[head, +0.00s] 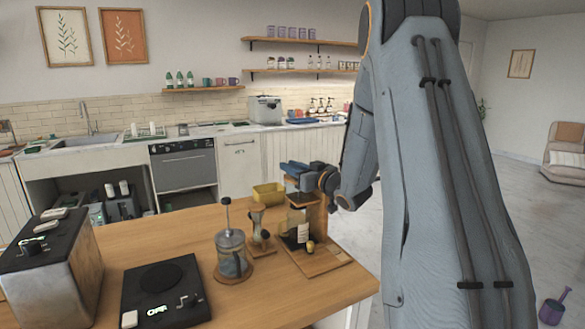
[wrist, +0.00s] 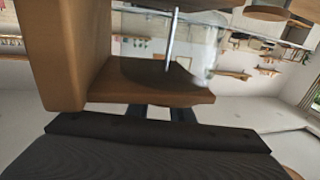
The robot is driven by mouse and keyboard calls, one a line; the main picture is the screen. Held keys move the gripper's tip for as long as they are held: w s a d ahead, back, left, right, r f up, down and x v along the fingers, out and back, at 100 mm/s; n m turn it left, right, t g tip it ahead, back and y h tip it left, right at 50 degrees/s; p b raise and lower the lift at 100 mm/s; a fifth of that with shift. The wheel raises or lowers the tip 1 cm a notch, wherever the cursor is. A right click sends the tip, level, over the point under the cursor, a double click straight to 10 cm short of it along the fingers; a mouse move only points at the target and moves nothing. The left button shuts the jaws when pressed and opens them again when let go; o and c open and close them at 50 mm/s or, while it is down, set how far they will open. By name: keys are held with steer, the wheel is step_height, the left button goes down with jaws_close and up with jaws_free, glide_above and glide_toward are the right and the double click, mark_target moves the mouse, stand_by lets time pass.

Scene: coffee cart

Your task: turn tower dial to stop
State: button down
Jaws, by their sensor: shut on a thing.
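The wooden drip tower (head: 316,222) stands near the far right part of the wooden counter, with a dark bottle with a pale label (head: 298,228) in it. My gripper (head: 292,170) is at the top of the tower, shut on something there. In the wrist view, the two dark fingers (wrist: 165,113) end at the edge of a wooden shelf (wrist: 150,98) of the tower, beside its thick post (wrist: 65,50). A thin metal rod and clear glass show beyond the shelf. The dial itself is hidden behind the gripper and wood, so its angle cannot be told.
A glass press (head: 231,255), a small hourglass-shaped brewer (head: 259,228) and a yellow bin (head: 268,194) stand left of the tower. A black scale (head: 165,292) and a toaster-like box (head: 55,262) are nearer. Bare counter lies in front of the tower.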

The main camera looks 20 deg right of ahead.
steer(key=shift+r, duration=0.1)
stand_by(0.3)
steer(key=c, duration=1.6)
jaws_free()
steer(key=b+v, duration=0.2)
steer(key=v, duration=0.5)
steer(key=shift+s+d, duration=0.15)
steer(key=shift+s, duration=0.2)
